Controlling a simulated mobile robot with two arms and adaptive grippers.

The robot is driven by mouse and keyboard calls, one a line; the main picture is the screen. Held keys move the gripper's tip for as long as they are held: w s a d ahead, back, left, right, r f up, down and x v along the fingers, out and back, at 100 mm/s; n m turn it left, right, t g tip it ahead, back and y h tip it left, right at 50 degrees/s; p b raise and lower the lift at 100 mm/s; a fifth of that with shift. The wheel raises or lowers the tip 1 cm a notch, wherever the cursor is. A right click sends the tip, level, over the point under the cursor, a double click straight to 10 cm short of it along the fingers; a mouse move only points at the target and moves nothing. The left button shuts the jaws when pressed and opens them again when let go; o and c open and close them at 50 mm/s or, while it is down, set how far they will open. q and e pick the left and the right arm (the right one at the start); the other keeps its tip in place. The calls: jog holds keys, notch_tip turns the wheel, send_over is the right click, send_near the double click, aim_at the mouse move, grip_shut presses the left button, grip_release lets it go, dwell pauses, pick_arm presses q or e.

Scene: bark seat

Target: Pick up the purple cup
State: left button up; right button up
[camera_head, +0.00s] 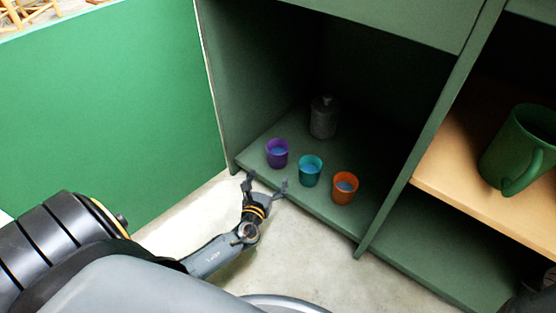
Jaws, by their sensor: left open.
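The purple cup (277,154) stands upright on the green bottom shelf of the cabinet, near its front edge, leftmost in a row of cups. My left gripper (266,183) is open and empty in front of the shelf, its fingers pointing toward the cups. It is just below the purple cup in the picture and appears apart from it. My right gripper is not in view.
A teal cup (311,171) and an orange cup (344,188) stand right of the purple one. A grey bottle-like container (323,118) stands behind. A cabinet divider (432,133) rises to the right. A green mug (521,150) sits on a wooden shelf (466,202).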

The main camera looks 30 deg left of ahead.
aim_at(275, 162)
pick_arm(q)
jog(key=x, duration=0.3)
jog(key=shift+w+f+b, duration=0.1)
jog(key=shift+w+b, duration=0.05)
jog(key=shift+b, duration=0.25)
jog(key=x, duration=0.1)
jog(key=b+x, duration=0.1)
jog(key=x, duration=0.1)
jog(key=b+x, duration=0.1)
jog(key=x, duration=0.1)
jog(key=shift+w+r, duration=0.2)
jog(key=shift+r, duration=0.25)
jog(key=c, duration=1.4)
jog(key=shift+r, duration=0.1)
